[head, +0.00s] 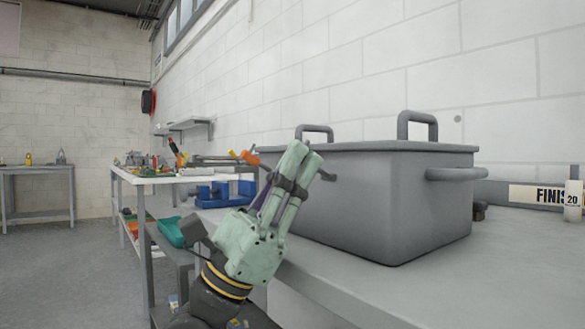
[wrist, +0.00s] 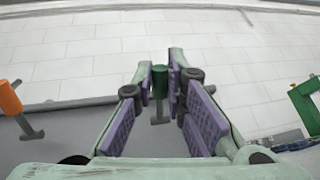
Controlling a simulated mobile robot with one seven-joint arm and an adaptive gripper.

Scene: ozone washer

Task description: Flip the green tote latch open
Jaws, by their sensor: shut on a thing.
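The green latch (wrist: 160,78) is a small green cylinder on a grey stem, seen in the wrist view between my fingertips. My gripper (wrist: 160,85) is shut on it, with a purple-padded finger on each side. In the head view my gripper (head: 306,152) is at the left end of the grey tote (head: 410,195), and its fingers hide the green latch. The tote stands on a grey bench with its lid on. An orange latch (wrist: 10,97) on a similar grey stem is left of my gripper in the wrist view.
The tote has handles on its lid (head: 418,116) and a side handle (head: 455,174). A blue fixture (head: 222,193) stands to the left. A white-topped worktable (head: 150,177) holds many small things. A green frame (wrist: 305,102) shows at the wrist view's right. The bench front (head: 340,280) is clear.

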